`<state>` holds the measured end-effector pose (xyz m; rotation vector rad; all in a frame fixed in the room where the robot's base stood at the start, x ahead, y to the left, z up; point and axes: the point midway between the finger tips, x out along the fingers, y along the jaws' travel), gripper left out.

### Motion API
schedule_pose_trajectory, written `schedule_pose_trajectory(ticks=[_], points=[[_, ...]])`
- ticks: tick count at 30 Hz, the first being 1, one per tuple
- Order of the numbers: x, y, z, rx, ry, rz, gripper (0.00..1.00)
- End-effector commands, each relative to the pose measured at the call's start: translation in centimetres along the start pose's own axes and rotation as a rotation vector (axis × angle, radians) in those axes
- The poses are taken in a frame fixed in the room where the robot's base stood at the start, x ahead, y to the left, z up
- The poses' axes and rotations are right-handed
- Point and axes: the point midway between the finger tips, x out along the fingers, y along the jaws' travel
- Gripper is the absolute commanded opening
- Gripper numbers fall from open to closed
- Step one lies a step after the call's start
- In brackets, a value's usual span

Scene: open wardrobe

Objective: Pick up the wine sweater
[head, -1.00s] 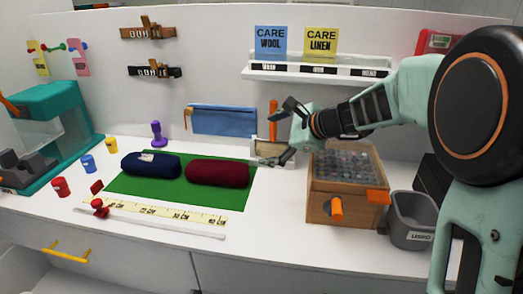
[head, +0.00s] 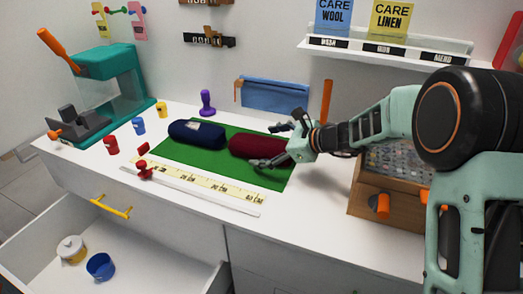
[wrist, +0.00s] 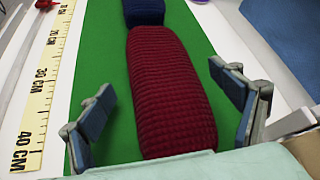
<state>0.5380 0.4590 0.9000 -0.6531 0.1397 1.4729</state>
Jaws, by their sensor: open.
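The wine sweater (head: 252,147) is a dark red knitted roll lying on a green mat (head: 220,168). In the wrist view the wine sweater (wrist: 170,85) runs up the middle of the picture, its near end close to my gripper. My gripper (head: 272,144) is at the sweater's right end in the head view and covers part of that end. In the wrist view the open fingers of my gripper (wrist: 165,112) stand one on each side of the sweater, with green mat showing between the left finger and the knit. Nothing is held.
A navy roll (head: 197,133) lies end to end with the sweater. A yellow ruler strip (head: 205,187) runs along the mat's front. A wooden box (head: 378,185) stands right of the mat. An open drawer (head: 150,262) is below the counter at left.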

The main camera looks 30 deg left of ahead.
Motion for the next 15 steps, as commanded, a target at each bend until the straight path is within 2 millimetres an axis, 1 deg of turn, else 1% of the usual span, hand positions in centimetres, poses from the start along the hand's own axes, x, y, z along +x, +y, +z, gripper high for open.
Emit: schedule_pose_trajectory(ticks=[2,7,8,15], points=[[0.46,-0.07,-0.03,0.0,0.0,-0.001,0.85],[0.42,-0.1,-0.01,0.0,0.001,-0.002,0.85],[0.42,-0.1,-0.01,0.0,0.001,-0.002,0.83],[0.41,-0.08,-0.02,0.0,0.001,-0.002,0.56]])
